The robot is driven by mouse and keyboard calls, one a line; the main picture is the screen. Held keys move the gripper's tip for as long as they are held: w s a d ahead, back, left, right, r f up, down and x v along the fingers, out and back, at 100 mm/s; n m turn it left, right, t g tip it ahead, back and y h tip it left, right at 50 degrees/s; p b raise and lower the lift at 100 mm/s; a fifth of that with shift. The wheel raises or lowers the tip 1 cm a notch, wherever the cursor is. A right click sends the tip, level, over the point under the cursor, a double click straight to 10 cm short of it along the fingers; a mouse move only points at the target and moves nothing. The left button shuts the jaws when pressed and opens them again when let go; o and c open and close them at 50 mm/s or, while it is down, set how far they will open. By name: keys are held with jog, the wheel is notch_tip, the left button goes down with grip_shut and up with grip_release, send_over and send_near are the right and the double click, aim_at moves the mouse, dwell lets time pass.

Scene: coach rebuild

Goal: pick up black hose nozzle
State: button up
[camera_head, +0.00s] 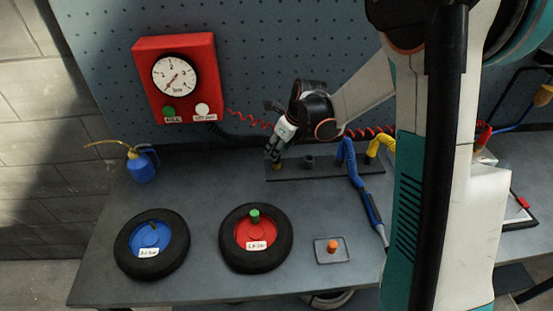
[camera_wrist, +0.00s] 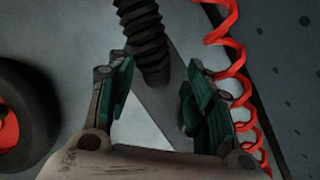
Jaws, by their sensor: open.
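My gripper (camera_head: 275,154) is over the left end of the dark holder bar (camera_head: 345,171) at the back of the bench. In the wrist view my gripper (camera_wrist: 156,78) is open, with green-padded fingers spread apart. A black ribbed hose piece (camera_wrist: 143,35) comes down from the top and ends between and just beyond the fingertips, with no visible contact. It looks like the black hose's end; its nozzle tip cannot be made out. In the head view my gripper and wrist hide most of that spot. A small brass piece (camera_head: 277,166) shows just below the fingers.
A red coiled hose (camera_wrist: 228,50) passes close to the right finger. The red gauge box (camera_head: 150,105) is on the wall.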

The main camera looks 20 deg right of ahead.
jog(key=shift+b+x, duration=1.05)
jog(key=shift+x, duration=2.1)
jog(key=shift+s+r, duration=0.1)
jog(key=shift+s, duration=0.1)
grip_shut()
